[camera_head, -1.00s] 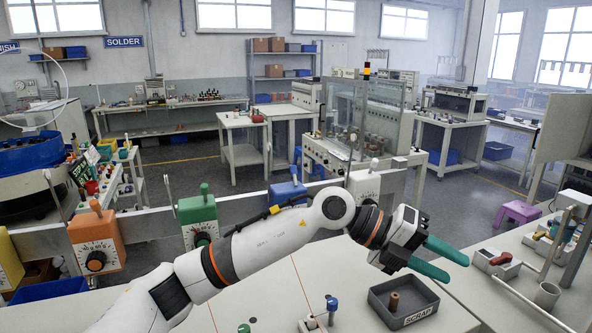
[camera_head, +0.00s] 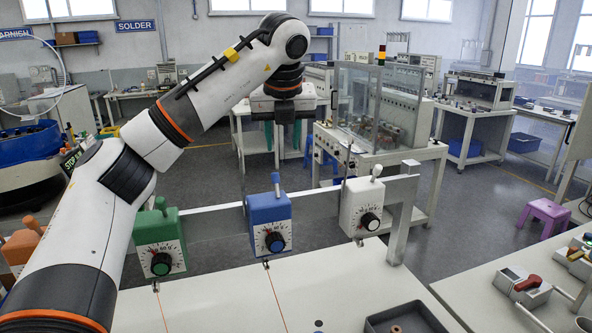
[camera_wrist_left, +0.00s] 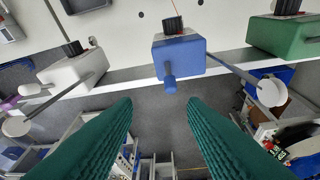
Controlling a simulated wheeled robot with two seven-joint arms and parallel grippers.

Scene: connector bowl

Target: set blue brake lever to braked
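The blue brake box (camera_head: 270,224) hangs on the grey rail at the table's far edge, with a dark knob on its dial face. Its short blue lever (camera_head: 276,182) stands nearly upright from the top. My left gripper (camera_head: 282,150) is above and beyond the box, fingers pointing down, open and empty. In the left wrist view the blue lever (camera_wrist_left: 170,83) lies just ahead of the gap between the two spread green fingers (camera_wrist_left: 160,101), apart from both. My right gripper is not in view.
A green box (camera_head: 160,242) is left of the blue one and a white box (camera_head: 361,208) right, each with its own lever. An orange box (camera_head: 22,248) is partly hidden by my left arm. A dark tray (camera_head: 405,318) is on the table at the front.

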